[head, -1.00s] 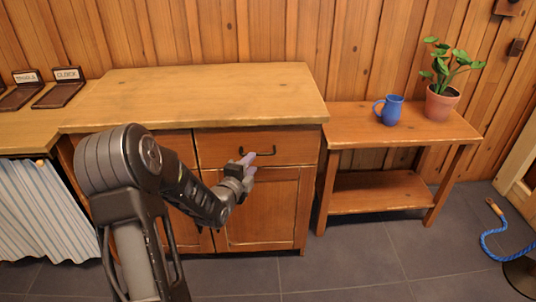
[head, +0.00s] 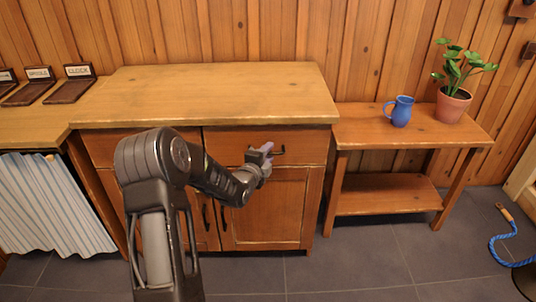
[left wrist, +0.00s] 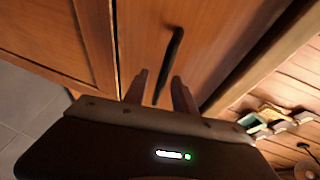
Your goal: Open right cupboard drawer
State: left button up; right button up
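The wooden cupboard (head: 205,95) stands against the wall, with its right drawer (head: 305,146) shut under the top. The drawer's dark bar handle (head: 281,151) is partly hidden behind my left gripper (head: 267,150). In the left wrist view the handle (left wrist: 174,50) runs down between the two fingers of my left gripper (left wrist: 159,78). The fingers are apart, one on each side of the handle's lower end. I cannot tell whether either finger touches it. My right gripper is in neither view.
Cupboard doors (head: 265,208) lie below the drawers. A low side table (head: 350,128) on the right bears a blue jug (head: 400,111) and a potted plant (head: 453,105). A striped curtain (head: 45,205) hangs at the left.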

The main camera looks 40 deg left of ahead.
pick_arm(q)
jog(key=shift+w, duration=0.15)
jog(key=shift+c, duration=0.3)
grip_shut()
dwell(1.1)
